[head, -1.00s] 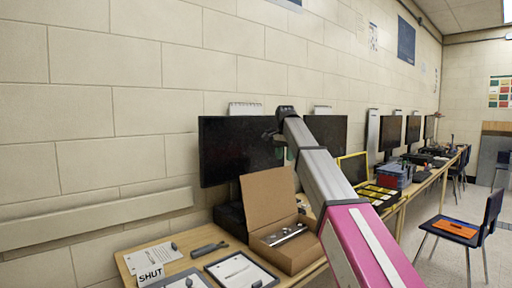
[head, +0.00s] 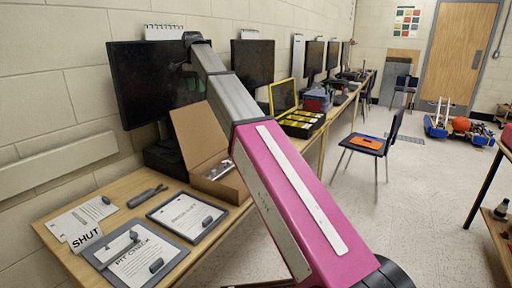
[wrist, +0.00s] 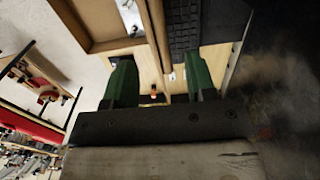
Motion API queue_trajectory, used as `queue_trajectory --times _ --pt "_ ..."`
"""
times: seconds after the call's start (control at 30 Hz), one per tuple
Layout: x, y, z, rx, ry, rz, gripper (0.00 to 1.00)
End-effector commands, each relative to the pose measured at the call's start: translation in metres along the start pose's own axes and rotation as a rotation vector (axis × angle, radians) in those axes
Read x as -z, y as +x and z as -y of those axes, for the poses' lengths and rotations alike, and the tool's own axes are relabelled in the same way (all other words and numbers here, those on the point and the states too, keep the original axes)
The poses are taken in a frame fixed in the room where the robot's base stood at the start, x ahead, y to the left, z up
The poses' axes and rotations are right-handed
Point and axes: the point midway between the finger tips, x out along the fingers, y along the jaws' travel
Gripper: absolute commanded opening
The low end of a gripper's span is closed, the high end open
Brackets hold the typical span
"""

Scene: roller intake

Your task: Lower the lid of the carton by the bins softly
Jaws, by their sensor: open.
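The brown carton (head: 232,187) stands on the long table with its lid (head: 199,137) raised at the back. Metallic items lie inside it. In the wrist view, part of the carton (wrist: 88,42) shows at upper left, with a brown board edge, apparently the lid (wrist: 157,30), running down toward the space between my fingers. My gripper (wrist: 160,82) has two green fingers, spread apart. I cannot tell whether either touches the lid. In the head view my arm hides the gripper.
A black case with yellow bins (head: 301,122) stands beyond the carton. A monitor (head: 150,80) and dark base are close behind the carton. Framed sheets (head: 187,217) and a SHUT card (head: 84,238) lie in front. Open floor and a chair (head: 369,146) are to the right.

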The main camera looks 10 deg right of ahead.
Motion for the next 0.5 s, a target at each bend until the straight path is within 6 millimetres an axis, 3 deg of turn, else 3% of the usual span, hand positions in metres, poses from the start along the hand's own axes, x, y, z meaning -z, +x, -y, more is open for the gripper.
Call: queue_trajectory --times 0.5 --pt "0.0 0.055 -0.001 -0.001 0.0 0.0 0.51"
